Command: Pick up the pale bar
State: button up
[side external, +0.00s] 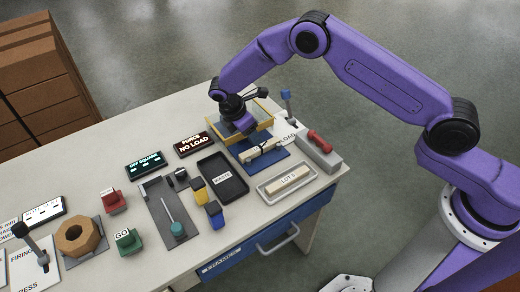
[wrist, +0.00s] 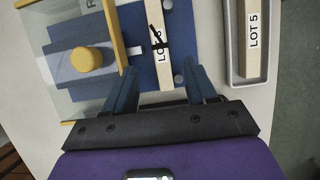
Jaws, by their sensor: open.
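A pale bar (wrist: 158,62) with a lettered label and a dark line or strap across it lies on a blue mat (wrist: 179,22). In the side view this bar (side external: 262,149) sits just in front of my gripper. A second pale bar (wrist: 257,38), labelled LOT 5, lies in a grey tray (wrist: 236,78) at the right of the wrist view. It also shows in the side view (side external: 286,183). My gripper (wrist: 160,78) is open and empty, its blue fingers on either side of the near end of the labelled bar on the mat. Their height above it is unclear.
A yellow-edged clear guard (side external: 268,122) stands close to my gripper, around a block with a yellow knob (wrist: 87,59). A black tray (side external: 223,180), a red-handled grey block (side external: 318,150) and a blue-topped lever (side external: 287,102) are nearby.

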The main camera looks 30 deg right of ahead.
aim_at(260, 147)
jog(key=x, duration=0.8)
jog(key=shift+d, duration=0.1)
grip_shut()
